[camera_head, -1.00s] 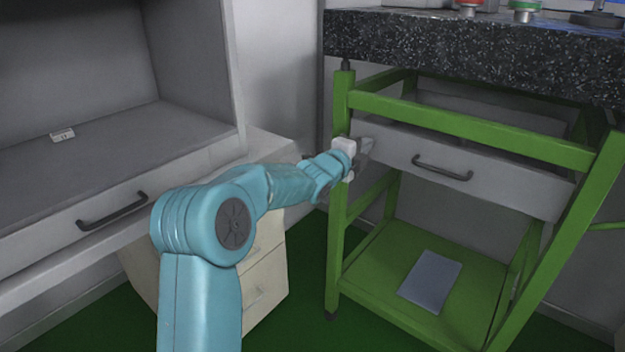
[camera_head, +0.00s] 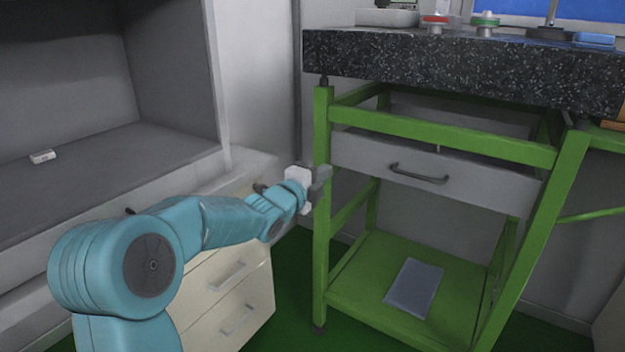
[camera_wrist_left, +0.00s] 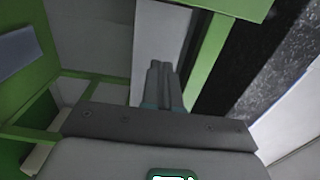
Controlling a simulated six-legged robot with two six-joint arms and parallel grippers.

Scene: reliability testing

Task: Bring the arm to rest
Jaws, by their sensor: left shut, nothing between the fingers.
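My left arm (camera_head: 205,225) comes in from the lower left and reaches toward the green-framed table. My left gripper (camera_head: 322,180) is at the arm's end, beside the table's left front leg in the head view. In the left wrist view the left gripper's fingers (camera_wrist_left: 158,80) are together, with nothing between them. I cannot tell whether it touches the leg. My right gripper is not in view.
The green frame (camera_head: 322,220) holds a grey drawer (camera_head: 440,175) under a dark speckled top (camera_head: 450,65). A pale sheet (camera_head: 413,287) lies on its lower shelf. A grey cabinet (camera_head: 100,150) and cream drawers (camera_head: 235,290) stand on the left.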

